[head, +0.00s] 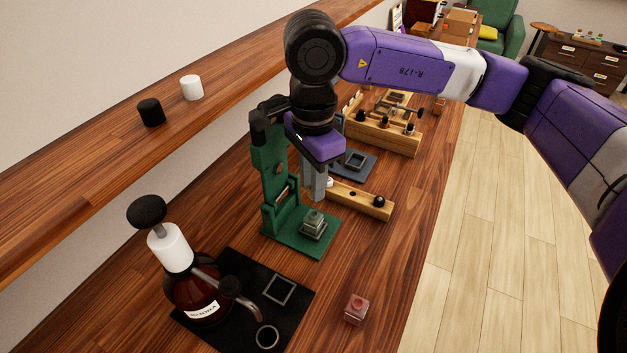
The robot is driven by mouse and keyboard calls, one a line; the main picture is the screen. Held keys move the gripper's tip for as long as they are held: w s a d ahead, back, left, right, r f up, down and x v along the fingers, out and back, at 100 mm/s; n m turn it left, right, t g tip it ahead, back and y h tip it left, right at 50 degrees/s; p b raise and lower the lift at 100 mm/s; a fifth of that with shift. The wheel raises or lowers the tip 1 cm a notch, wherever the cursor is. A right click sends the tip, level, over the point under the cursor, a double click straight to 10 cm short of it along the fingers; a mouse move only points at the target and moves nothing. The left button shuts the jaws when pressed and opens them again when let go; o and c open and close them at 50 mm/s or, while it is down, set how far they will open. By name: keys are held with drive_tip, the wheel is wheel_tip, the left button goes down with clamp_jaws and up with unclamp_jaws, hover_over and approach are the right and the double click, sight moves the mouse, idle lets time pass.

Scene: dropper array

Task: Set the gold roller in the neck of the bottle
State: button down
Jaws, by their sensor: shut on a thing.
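My gripper (317,192) points down just behind the green press stand, by the near left end of a low wooden rack. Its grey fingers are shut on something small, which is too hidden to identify. No gold roller can be made out clearly. A small squarish clear bottle (313,226) stands upright on the base of the green stand (290,243), in front of and below the fingertips. Its neck is too small to see well. Another small bottle, pinkish (356,308), stands alone on the table near the front edge.
The low rack (362,202) holds a black knob and a white piece. A brown pump bottle (197,297) stands on a black mat (255,316) at the near left. A larger rack (385,135) is behind. A shelf (120,150) with black and white caps runs along the left.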

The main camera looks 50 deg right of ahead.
drive_tip(key=shift+f+b, duration=0.1)
drive_tip(key=shift+b, duration=0.3)
drive_tip(key=shift+f+b, duration=0.2)
drive_tip(key=shift+b, duration=0.2)
wheel_tip(320, 180, down, 4)
drive_tip(key=b, duration=0.4)
drive_tip(key=shift+r+b, duration=0.15)
drive_tip(key=shift+b, duration=0.15)
drive_tip(key=shift+b, duration=1)
drive_tip(key=shift+f+b, duration=0.65)
drive_tip(key=shift+b, duration=0.15)
idle(0.4)
drive_tip(key=c, duration=1.2)
unclamp_jaws()
